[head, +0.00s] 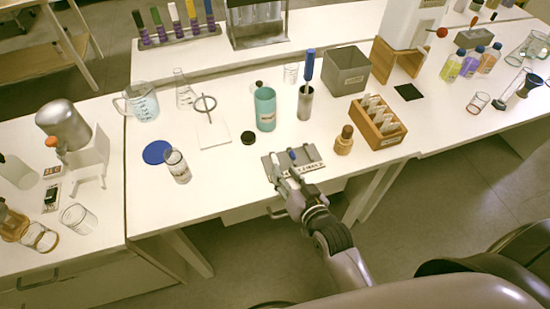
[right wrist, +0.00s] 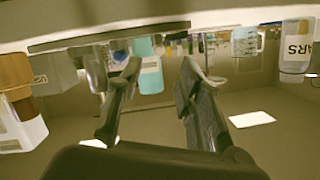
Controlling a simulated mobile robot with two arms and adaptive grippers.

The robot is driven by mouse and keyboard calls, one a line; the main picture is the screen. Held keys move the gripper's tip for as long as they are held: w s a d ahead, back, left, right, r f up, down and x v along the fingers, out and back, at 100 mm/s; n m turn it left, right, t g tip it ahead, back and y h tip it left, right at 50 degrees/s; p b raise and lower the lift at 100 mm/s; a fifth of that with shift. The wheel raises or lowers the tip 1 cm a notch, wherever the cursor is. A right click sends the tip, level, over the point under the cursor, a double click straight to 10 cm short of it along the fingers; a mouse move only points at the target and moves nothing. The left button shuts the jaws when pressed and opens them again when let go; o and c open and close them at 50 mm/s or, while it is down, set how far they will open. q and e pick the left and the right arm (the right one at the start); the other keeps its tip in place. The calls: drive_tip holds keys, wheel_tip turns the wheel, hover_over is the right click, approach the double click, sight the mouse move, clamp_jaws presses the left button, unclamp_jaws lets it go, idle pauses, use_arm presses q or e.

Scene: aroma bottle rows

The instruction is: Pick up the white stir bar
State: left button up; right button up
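A grey labelled tray (head: 309,164) lies near the front edge of the middle table. A small white bar (head: 275,160), which looks like the white stir bar, and a small blue piece (head: 293,155) show at it. They are too small to see clearly. My right gripper (head: 286,173) is over the tray's front side, close to both pieces and partly covering the tray. In the right wrist view its fingers (right wrist: 160,72) stand apart with no object visible between them. The tray shows there as a dark edge-on plate (right wrist: 110,37). My left gripper is out of view.
A glass jar (head: 177,166) and blue disc (head: 157,152) lie left of the tray. Behind it are a black cap (head: 248,137), teal bottle (head: 265,109) and blue-handled tool in a cup (head: 305,104). A brown bottle (head: 344,140) and wooden rack (head: 378,122) stand right.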

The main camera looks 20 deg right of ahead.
sight(279, 164)
drive_tip(key=x, duration=0.5)
drive_tip(key=shift+w+d+f+p, duration=0.15)
drive_tip(key=shift+w+p, duration=0.15)
drive_tip(key=shift+p, duration=0.1)
drive_tip(key=shift+s, duration=0.1)
drive_tip(key=shift+c, duration=0.6)
clamp_jaws()
